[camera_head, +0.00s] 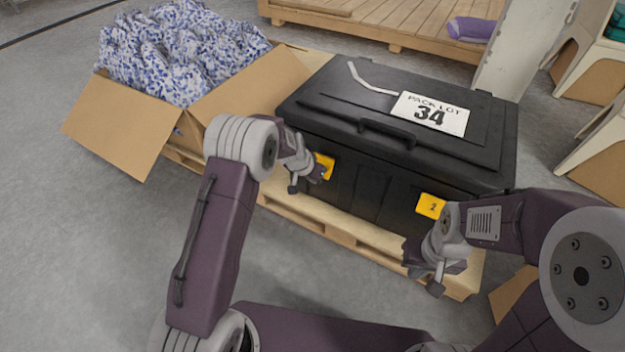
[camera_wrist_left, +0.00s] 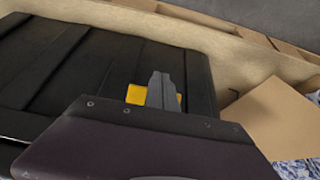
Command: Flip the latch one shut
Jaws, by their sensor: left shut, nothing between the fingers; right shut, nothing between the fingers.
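A black case (camera_head: 340,150) with a closed lid stands on a wooden pallet. Two yellow latches are on its front face. The left latch (camera_head: 325,166) is partly covered by my left gripper (camera_head: 318,176), which is shut and right at it; I cannot tell whether they touch. In the left wrist view this latch (camera_wrist_left: 136,94) shows on both sides of the shut fingers (camera_wrist_left: 162,88). Its number is hidden. The right latch (camera_head: 431,206) carries the number 2. My right gripper (camera_head: 422,262) is shut, in front of and below that latch.
A cardboard box (camera_head: 112,122) of blue-and-white cloth stands left of the case. The pallet's edge (camera_head: 335,232) runs below the case front. A white label reading 34 (camera_head: 430,114) and a handle (camera_head: 387,133) are on the case.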

